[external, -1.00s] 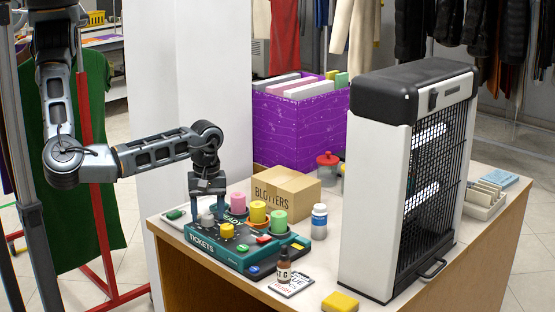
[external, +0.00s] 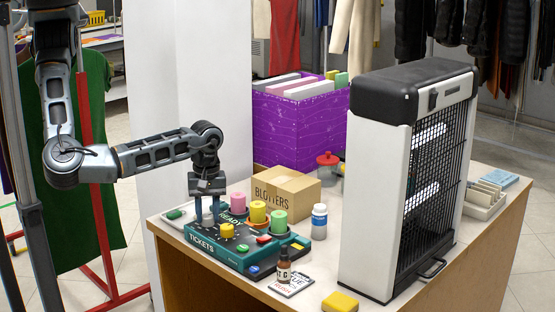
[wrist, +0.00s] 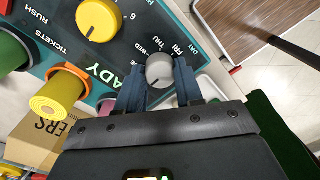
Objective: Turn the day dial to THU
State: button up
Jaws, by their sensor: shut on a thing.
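The day dial (wrist: 160,72) is a grey round knob on a teal ticket panel (external: 196,236). In the wrist view my gripper (wrist: 159,78) has one finger on each side of the dial, shut on it. I cannot make out exactly where the dial's pointer sits. In the external view my gripper (external: 206,212) reaches down onto the panel's back-left part, and its fingers hide most of the dial.
A yellow knob (wrist: 98,19) sits beside the day dial on the panel. Pink, yellow and green rolls (external: 257,211) stand along the panel's back. A cardboard box (external: 287,190) is behind them.

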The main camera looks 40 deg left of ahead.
jog(key=shift+r+m, duration=0.1)
jog(key=shift+m, duration=0.2)
jog(key=m+p, duration=0.2)
jog(key=m, duration=0.1)
jog(key=shift+w+r+m+p, duration=0.1)
jog(key=shift+m+p, duration=0.2)
jog(key=m+p, duration=0.2)
jog(key=m, duration=0.2)
jog(key=shift+m+p, duration=0.3)
jog(key=m, duration=0.2)
jog(key=shift+m+t+p, duration=0.3)
jog(key=shift+p, duration=0.1)
jog(key=m, duration=1.5)
jog(key=shift+s+m, duration=0.2)
jog(key=shift+m, duration=0.1)
